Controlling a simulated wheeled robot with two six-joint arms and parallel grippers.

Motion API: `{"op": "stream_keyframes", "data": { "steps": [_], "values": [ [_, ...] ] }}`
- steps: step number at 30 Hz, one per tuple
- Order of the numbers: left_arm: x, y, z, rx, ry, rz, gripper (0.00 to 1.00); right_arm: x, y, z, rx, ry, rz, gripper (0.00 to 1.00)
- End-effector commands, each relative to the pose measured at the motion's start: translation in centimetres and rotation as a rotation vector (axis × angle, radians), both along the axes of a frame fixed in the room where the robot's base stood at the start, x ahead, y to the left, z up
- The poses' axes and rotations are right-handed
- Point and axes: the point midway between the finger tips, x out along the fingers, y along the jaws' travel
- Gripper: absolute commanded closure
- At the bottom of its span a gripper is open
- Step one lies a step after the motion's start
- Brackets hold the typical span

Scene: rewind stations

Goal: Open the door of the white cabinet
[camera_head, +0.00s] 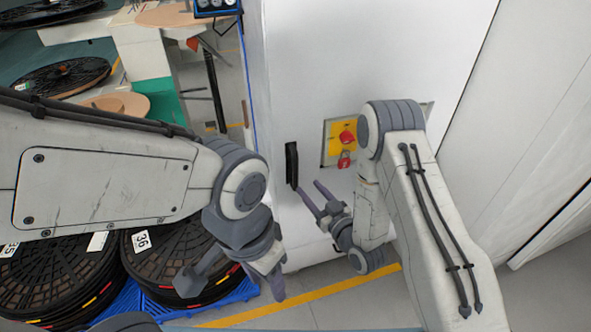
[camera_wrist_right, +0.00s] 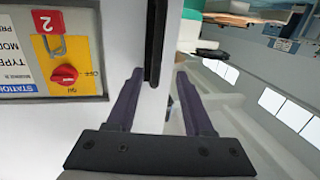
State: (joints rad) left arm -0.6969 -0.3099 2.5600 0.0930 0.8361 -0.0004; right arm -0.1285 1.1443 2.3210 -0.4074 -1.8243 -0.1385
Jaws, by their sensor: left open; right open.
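The white cabinet (camera_head: 330,60) stands in front of me, and its door looks closed. A black vertical handle (camera_head: 291,165) sits near the left edge of its front. My right gripper (camera_head: 310,190) is open just right of and below the handle's lower end. In the right wrist view the handle (camera_wrist_right: 155,45) lies in line with the gap between the open fingers of this gripper (camera_wrist_right: 159,78). I cannot tell whether they touch it. My left gripper (camera_head: 232,285) is open and empty, low in front of the cabinet's left side.
A yellow switch panel with a red knob (camera_head: 347,137) is right of the handle, partly behind my right arm. Stacked black reels (camera_head: 60,275) stand on a blue pallet (camera_head: 236,292) at lower left. A yellow floor line (camera_head: 330,290) runs before the cabinet.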

Motion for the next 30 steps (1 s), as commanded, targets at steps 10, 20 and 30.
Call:
{"op": "stream_keyframes", "data": {
  "steps": [10,20,30],
  "values": [
    [0.0,0.0,0.8,0.000,0.000,0.000,0.50,2.4,1.0,0.3,0.034,-0.040,-0.010,0.48],
    [0.0,0.0,1.8,0.000,0.000,0.000,0.50,7.4,3.7,0.2,0.034,-0.036,-0.012,0.48],
    [0.0,0.0,1.9,0.000,0.000,0.000,0.50,8.8,4.5,0.0,0.033,-0.032,-0.012,0.48]
  ]
}}
